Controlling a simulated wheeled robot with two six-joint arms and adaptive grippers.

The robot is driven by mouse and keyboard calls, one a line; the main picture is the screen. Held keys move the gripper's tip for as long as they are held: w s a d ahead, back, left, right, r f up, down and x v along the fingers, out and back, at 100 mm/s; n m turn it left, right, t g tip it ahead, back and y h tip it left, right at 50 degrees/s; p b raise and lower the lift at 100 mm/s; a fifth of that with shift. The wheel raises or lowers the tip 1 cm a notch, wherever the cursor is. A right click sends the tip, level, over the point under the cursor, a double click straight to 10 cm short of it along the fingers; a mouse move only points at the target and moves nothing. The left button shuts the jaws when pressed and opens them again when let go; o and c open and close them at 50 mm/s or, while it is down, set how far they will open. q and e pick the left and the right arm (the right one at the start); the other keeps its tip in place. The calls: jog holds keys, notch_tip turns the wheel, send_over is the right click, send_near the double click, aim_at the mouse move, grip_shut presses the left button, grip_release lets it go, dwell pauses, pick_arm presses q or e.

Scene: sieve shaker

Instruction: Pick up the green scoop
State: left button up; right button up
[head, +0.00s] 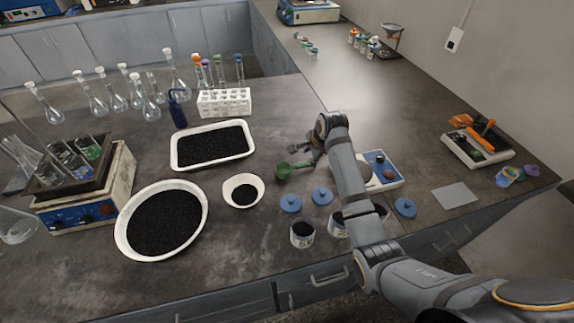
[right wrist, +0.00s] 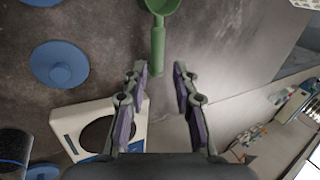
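The green scoop (head: 289,169) lies on the dark bench, right of the small white bowl. In the right wrist view the scoop's handle (right wrist: 158,50) points toward my right gripper (right wrist: 160,70), and its bowl is cut off at the top edge. My right gripper is open, with the end of the handle at the gap between its fingertips. In the head view my right gripper (head: 312,152) is low beside the scoop, partly hidden by its own arm. I cannot tell whether the fingers touch the handle. My left gripper is not in view.
A small white bowl (head: 256,182), a black-filled tray (head: 176,162) and a large bowl (head: 121,240) stand to the left. Blue lids (head: 291,203) and open jars (head: 302,240) are in front. A white scale (right wrist: 140,110) with a round dark plate is close by the gripper.

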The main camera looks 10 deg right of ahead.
aim_at(304, 164)
jog(key=x, duration=0.3)
jog(key=shift+s+d+f, duration=0.1)
jog(key=shift+d+f, duration=0.1)
jog(key=shift+f, duration=0.15)
jog(key=shift+w+a+f, duration=0.3)
jog(key=shift+w+f, duration=0.15)
jog(key=shift+f, duration=0.25)
jog(key=x, duration=0.2)
jog(key=shift+d+f, duration=0.15)
jog(key=shift+f, duration=0.25)
jog(key=shift+w+f, duration=0.45)
jog(key=shift+f, duration=0.15)
jog(key=shift+s, duration=0.1)
jog(key=shift+r, duration=0.1)
jog(key=shift+c, duration=1)
grip_shut()
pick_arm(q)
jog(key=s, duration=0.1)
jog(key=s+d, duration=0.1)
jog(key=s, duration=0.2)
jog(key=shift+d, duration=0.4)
